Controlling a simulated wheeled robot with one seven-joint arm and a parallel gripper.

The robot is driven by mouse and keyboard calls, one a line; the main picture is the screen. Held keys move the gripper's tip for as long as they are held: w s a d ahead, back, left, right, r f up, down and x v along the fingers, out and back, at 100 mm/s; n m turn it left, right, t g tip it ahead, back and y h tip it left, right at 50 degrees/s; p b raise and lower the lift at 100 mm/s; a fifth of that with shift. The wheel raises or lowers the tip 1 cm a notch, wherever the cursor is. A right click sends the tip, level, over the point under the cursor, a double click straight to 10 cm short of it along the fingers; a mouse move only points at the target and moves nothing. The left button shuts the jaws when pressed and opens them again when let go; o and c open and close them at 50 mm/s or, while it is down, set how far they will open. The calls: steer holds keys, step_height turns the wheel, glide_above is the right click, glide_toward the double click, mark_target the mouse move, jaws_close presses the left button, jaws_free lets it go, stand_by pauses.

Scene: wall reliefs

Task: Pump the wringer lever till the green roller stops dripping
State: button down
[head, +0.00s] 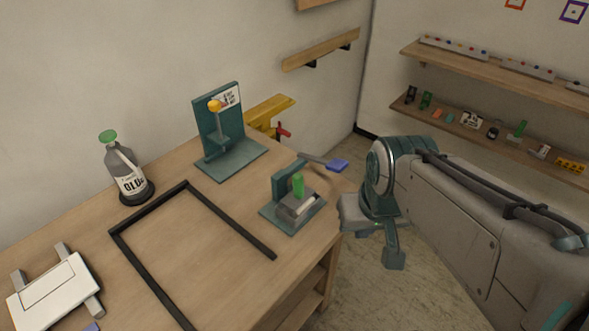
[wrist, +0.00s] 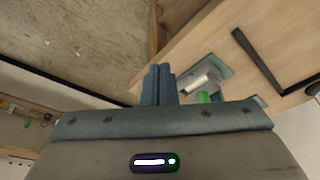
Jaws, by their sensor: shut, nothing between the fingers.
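The wringer (head: 283,217) stands near the table's right edge. It has a teal base and a grey block. An upright green part, seemingly the green roller (head: 298,184), shows at its top. A lever with a blue tip (head: 337,166) sticks out to the right past the upright plate. My gripper (head: 393,260) hangs right of the table, lower right of the lever and apart from it. In the wrist view its fingers (wrist: 158,84) are together and empty. The green part (wrist: 204,97) shows there partly hidden by my gripper body. I cannot make out drips.
A teal stand with a yellow knob (head: 214,104), a glue bottle (head: 127,170), a black frame (head: 186,185) and a white device (head: 50,290) are on the table. Shelves (head: 480,125) with small items line the right wall. Open floor lies between.

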steer(key=w+r+m+t+p, duration=0.1)
steer(key=w+p, duration=0.3)
steer(key=w, duration=0.4)
steer(key=w+a+r+m+t+y+p, duration=0.1)
steer(key=w+r+m+p, duration=0.1)
steer(key=w, duration=0.6)
steer(key=w+a+r+m+t+p, duration=0.1)
steer(key=w+r+p, duration=0.3)
steer(key=w, duration=0.5)
steer(key=p, duration=0.2)
steer(key=shift+p, duration=0.4)
steer(key=shift+f, duration=0.1)
steer(key=b, duration=0.7)
glide_above(336, 164)
steer(key=f, duration=0.6)
steer(key=shift+w+a+f, duration=0.25)
steer(key=shift+a+f, duration=0.1)
steer(key=shift+f, duration=0.05)
steer(key=shift+s+d+f+b, duration=0.15)
steer(key=shift+f+b, duration=0.25)
steer(key=shift+b, duration=0.2)
steer(key=shift+s+d+f+b, duration=0.1)
steer(key=shift+f+b, duration=0.3)
steer(key=shift+b, duration=0.15)
steer(key=shift+f, duration=0.1)
steer(key=shift+f+b, duration=0.35)
steer(key=shift+b, duration=0.35)
